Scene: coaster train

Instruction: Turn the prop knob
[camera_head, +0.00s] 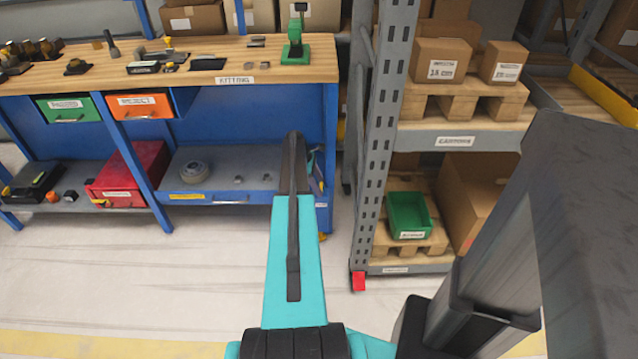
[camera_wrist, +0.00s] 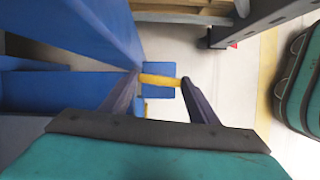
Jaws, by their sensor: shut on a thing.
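A short yellow bar (camera_wrist: 160,81), which looks like the prop knob, lies across a small blue plate (camera_wrist: 158,67) in the wrist view. My gripper (camera_wrist: 160,83) has its two dark fingers at the bar's two ends, shut on it. The bar lies crosswise in the picture, nearly level. In the head view my teal and dark arm end stands before the right end of the blue workbench (camera_head: 331,150). The knob and the fingertips cannot be clearly made out there.
Tools lie on the wooden benchtop (camera_head: 215,74), with a green stand (camera_head: 295,52) near its right end. A grey rack (camera_head: 372,130) with cartons and a green bin (camera_head: 408,214) stands close on the right. The floor (camera_head: 130,270) in front is clear.

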